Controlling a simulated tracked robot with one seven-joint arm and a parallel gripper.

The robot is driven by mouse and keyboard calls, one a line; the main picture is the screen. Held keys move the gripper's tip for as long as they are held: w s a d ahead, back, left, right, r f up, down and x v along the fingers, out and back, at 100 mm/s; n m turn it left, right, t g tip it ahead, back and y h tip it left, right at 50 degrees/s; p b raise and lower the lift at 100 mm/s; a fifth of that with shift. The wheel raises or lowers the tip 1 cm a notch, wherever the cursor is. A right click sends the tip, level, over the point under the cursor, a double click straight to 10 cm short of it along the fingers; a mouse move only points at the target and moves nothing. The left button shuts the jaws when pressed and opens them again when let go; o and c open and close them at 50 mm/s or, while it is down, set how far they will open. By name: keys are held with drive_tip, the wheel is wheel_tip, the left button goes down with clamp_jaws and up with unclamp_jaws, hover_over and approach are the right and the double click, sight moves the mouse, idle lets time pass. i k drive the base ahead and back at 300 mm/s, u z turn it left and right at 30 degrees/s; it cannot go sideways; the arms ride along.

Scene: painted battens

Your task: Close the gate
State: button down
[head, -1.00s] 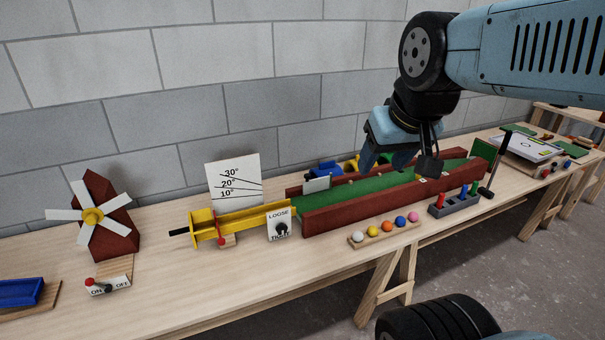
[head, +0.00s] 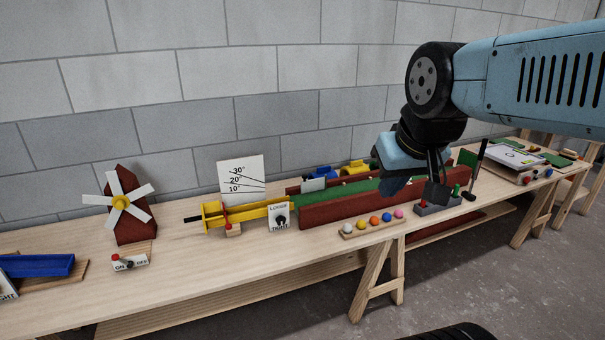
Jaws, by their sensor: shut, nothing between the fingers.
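A green lane (head: 340,190) runs along the bench between dark red battens (head: 345,209). A small pale panel (head: 314,184) stands at its left part, by the back batten; it may be the gate, but I cannot tell for sure or see how it is hinged. A yellow channel (head: 245,214) meets the lane's left end. My gripper (head: 437,192) is shut and empty, pointing down at the lane's right part. It hides part of the lane and of a grey peg block (head: 425,210), and is well to the right of the panel.
A loose/tight dial card (head: 279,217) and a row of coloured balls (head: 374,222) stand in front of the lane. An angle board (head: 241,179) is behind the channel. A windmill (head: 121,203) and blue tray (head: 40,265) are at left. A dark upright lever (head: 479,165) stands at right.

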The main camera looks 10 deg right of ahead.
sight(308, 187)
drive_tip(key=u, duration=0.35)
drive_tip(key=i, duration=1.6)
drive_tip(key=z, duration=0.5)
drive_tip(key=k, duration=0.85)
drive_tip(key=z, duration=0.15)
drive_tip(key=i, duration=0.9)
drive_tip(key=u, duration=0.1)
